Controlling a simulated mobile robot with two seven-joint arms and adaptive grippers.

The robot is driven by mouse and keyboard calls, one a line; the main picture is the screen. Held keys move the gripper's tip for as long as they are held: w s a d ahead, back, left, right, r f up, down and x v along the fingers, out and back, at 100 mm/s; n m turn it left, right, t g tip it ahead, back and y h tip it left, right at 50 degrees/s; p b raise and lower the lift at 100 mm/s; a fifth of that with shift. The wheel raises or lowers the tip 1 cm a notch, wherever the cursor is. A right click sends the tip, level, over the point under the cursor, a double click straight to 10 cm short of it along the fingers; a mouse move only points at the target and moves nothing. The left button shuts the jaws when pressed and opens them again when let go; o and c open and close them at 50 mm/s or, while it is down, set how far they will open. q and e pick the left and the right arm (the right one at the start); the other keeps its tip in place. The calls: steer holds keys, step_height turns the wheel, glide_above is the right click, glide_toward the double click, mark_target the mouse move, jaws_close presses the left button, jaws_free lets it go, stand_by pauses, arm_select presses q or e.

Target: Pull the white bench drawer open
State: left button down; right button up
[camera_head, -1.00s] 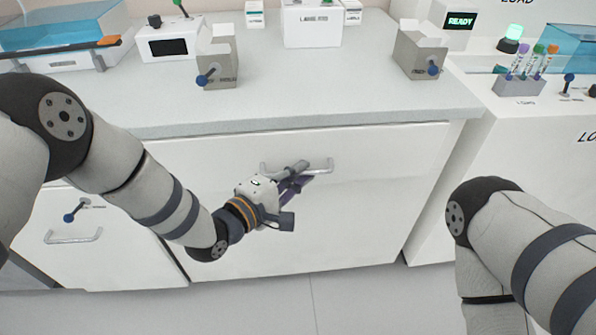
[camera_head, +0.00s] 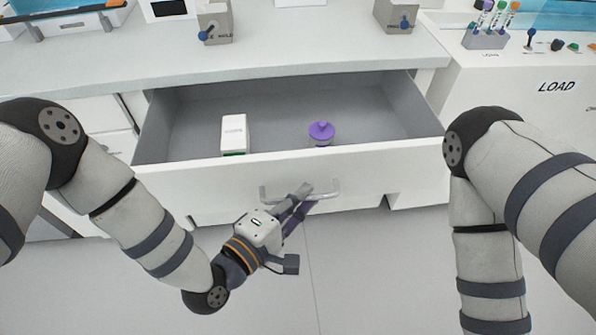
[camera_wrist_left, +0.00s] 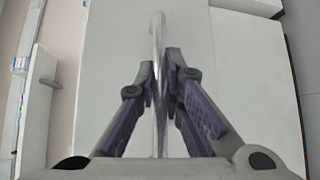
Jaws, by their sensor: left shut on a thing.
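The white bench drawer (camera_head: 380,175) stands well open, pulled out from under the bench top, in the head view. Its grey inside holds a white box (camera_head: 234,134) on the left and a purple-topped item (camera_head: 321,133) near the middle. My left gripper (camera_head: 300,196) is shut on the metal bar handle (camera_head: 328,192) on the drawer front. In the left wrist view, the handle bar (camera_wrist_left: 158,60) runs between the two fingers of the left gripper (camera_wrist_left: 160,82). My right arm shows at the right; its gripper is out of view.
The grey bench top (camera_head: 300,60) lies above the drawer, with two grey holders (camera_head: 216,24) (camera_head: 397,14) on it. The floor in front is clear.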

arm_select(q)
steer(key=shift+s+d+r, duration=0.1)
steer(key=shift+s, duration=1.8)
arm_select(e)
steer(key=shift+w+r, duration=0.35)
steer(key=shift+r, duration=0.05)
arm_select(q)
steer(key=c, duration=1.7)
jaws_free()
steer(key=v, duration=1.2)
steer(key=shift+s+p, duration=0.1)
steer(key=shift+p, duration=0.2)
